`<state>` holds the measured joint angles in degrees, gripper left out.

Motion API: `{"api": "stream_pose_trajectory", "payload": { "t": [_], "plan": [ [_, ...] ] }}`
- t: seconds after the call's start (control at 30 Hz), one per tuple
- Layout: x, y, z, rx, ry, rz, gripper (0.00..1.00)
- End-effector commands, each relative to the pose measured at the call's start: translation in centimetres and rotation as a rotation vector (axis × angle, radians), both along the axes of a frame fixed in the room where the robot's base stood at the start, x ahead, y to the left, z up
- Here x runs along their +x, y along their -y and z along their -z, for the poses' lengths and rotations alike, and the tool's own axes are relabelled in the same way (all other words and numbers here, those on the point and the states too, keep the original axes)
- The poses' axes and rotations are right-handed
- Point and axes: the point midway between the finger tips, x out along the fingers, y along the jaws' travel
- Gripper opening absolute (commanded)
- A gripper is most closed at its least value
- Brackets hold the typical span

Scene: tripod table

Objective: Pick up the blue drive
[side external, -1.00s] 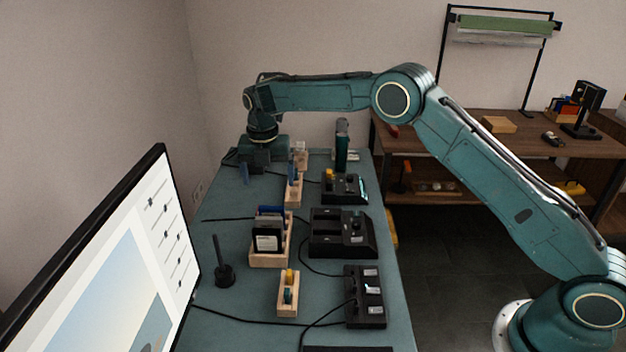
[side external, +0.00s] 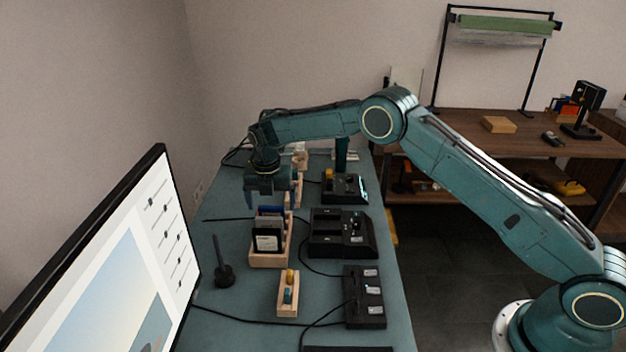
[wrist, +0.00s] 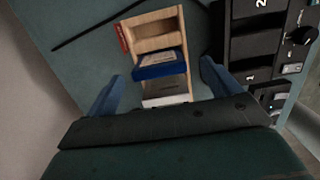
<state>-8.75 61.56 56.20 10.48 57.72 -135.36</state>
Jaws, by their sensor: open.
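The blue drive (wrist: 160,72) stands in a slot of the wooden rack (wrist: 181,22), with a light label on its top edge. In the side view the drive (side external: 268,210) shows as a blue strip behind a black drive with a white label (side external: 268,240). My gripper (side external: 270,203) is open and empty, pointing down above the rack's far end. In the wrist view its two blue fingers (wrist: 162,72) lie to either side of the blue drive, apart from it. A pale drive (wrist: 165,90) sits nearer my palm in the same rack.
A black numbered dock (side external: 342,235) stands right of the rack. A small wooden holder (side external: 288,295), a black switch box (side external: 364,297) and a black stand (side external: 222,268) are nearer the camera. Cables cross the table. A monitor (side external: 105,265) fills the left front.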

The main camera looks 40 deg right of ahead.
Motion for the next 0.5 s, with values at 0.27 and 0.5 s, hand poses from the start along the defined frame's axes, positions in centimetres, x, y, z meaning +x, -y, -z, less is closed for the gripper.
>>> {"api": "stream_pose_trajectory", "payload": {
  "t": [0.27, 0.5],
  "plan": [
    [0.0, 0.0, 0.4, 0.0, 0.0, 0.0, 0.89],
    [0.2, 0.1, 2.7, -0.001, -0.002, 0.001, 0.89]
  ]
}}
